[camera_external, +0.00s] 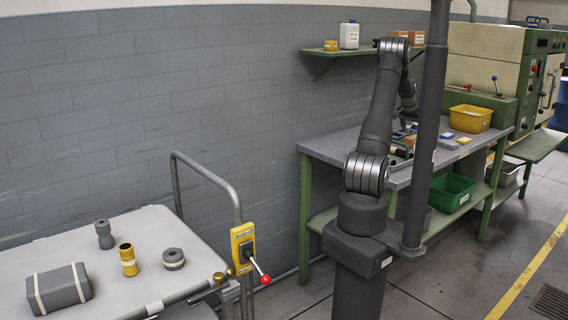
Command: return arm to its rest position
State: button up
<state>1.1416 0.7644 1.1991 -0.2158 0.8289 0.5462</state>
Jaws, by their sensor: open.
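My arm stands on its pedestal in front of the green-framed workbench (335,146). It rises to a bend near the wall shelf and folds down over the bench. My gripper (407,108) is on the far side of the arm, above the bench top. It is mostly hidden by my upper arm and the dark upright pole, and its fingertips do not show clearly. Nothing can be seen held in it.
The pole (430,130) stands close beside my arm. A yellow bin (470,118) and small blocks are on the bench, a green bin (451,192) below. A cart (110,290) at left carries several parts. The wall shelf (345,51) holds a white bottle (349,36).

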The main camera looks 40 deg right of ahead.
aim_at(415, 137)
jog(key=x, duration=0.8)
jog(key=shift+f, duration=0.15)
jog(key=shift+d+r, duration=0.15)
jog(key=shift+r, duration=1.25)
